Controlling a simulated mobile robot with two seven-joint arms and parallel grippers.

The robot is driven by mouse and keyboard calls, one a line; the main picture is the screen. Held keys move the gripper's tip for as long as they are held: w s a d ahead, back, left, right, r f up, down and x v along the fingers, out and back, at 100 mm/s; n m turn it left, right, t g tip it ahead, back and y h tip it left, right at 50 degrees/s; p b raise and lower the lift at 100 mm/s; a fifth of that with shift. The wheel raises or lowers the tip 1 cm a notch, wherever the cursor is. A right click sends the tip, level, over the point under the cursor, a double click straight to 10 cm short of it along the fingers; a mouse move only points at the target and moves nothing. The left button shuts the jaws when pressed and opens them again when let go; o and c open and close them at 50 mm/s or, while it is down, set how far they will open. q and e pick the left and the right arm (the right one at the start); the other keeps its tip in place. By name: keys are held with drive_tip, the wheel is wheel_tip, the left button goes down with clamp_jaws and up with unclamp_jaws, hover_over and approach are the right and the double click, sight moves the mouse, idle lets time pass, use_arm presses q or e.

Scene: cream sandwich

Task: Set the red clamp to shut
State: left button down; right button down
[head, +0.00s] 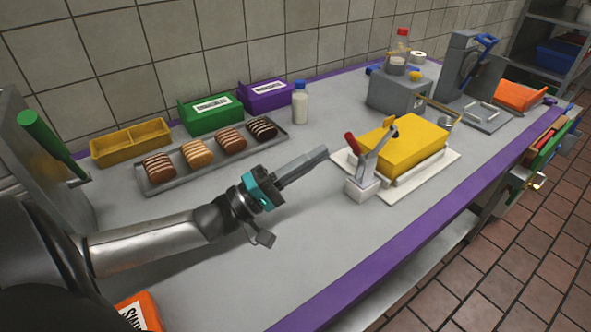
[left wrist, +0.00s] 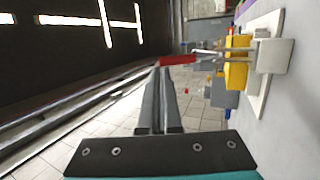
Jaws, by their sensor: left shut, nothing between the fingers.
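The red clamp shows in the head view as a red-tipped handle (head: 351,143) beside a metal lever on a small white block (head: 362,187). It stands at the near left corner of a white board (head: 425,177), next to a yellow block (head: 405,143). The lever leans upward. In the left wrist view the red handle (left wrist: 178,60) lies just beyond my fingertips, toward the upper right. My left gripper (head: 318,158) is shut and empty, left of the clamp and pointing at it. I cannot tell whether the fingers touch the handle. My right gripper is not in view.
A tray (head: 214,158) of several small cakes lies behind my left arm. A milk bottle (head: 300,103) stands near the wall. A grey machine (head: 400,92) and a slicer (head: 470,75) stand farther right. The counter's near purple edge (head: 400,243) is clear.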

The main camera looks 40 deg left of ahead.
sight(357, 149)
use_arm(q)
drive_tip(key=shift+x, duration=1.7)
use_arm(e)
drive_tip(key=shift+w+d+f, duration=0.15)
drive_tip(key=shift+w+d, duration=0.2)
